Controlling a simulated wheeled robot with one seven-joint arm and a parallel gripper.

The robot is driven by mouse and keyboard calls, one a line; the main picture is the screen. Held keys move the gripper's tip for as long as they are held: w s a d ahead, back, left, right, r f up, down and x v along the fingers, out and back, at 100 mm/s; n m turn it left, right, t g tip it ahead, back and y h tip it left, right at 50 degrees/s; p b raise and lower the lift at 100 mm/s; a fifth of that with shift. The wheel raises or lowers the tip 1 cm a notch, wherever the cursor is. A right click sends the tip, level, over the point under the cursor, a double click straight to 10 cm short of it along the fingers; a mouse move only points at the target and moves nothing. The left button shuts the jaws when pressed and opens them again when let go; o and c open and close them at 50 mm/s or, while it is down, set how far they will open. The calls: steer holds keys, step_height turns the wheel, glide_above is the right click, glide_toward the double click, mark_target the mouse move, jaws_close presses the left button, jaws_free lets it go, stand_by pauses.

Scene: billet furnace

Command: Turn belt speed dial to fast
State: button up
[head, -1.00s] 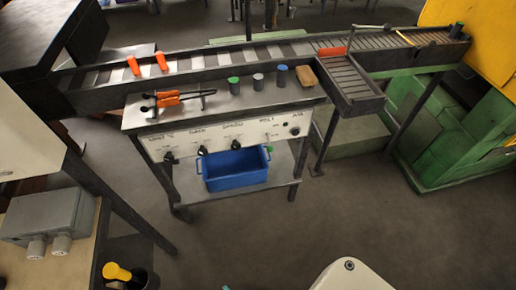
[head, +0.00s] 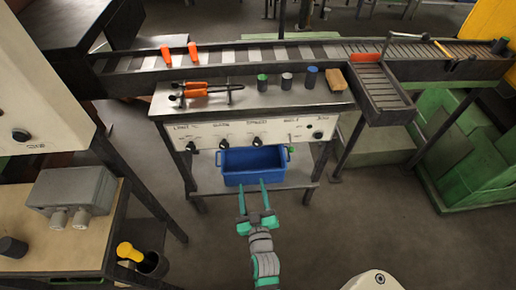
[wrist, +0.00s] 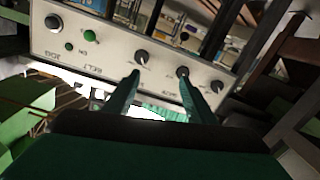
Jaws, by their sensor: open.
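The control panel (head: 275,132) is a pale strip on the front of the dark bench, with several black dials. The dial nearest the panel's middle (head: 257,141) also shows in the wrist view (wrist: 142,57). The middle dial of the row (head: 224,143) and the leftmost dial (head: 193,146) sit beside it. My gripper (head: 253,190) is open and empty, apart from the panel, before the blue bin. In the wrist view its fingertips (wrist: 160,75) point toward the dials.
A blue bin (head: 252,176) stands on the shelf under the panel. Orange-handled tongs (head: 200,91) and several small cylinders (head: 287,80) are on the bench top. A conveyor (head: 290,52) runs behind. A side table with a grey box (head: 75,188) is at left.

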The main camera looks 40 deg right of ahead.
steer(key=h, duration=0.1)
glide_toward(258, 145)
steer(key=shift+m, duration=0.3)
steer(key=x, duration=0.8)
steer(key=shift+w+a+r, duration=0.1)
steer(key=shift+r, duration=0.05)
steer(key=c, duration=1)
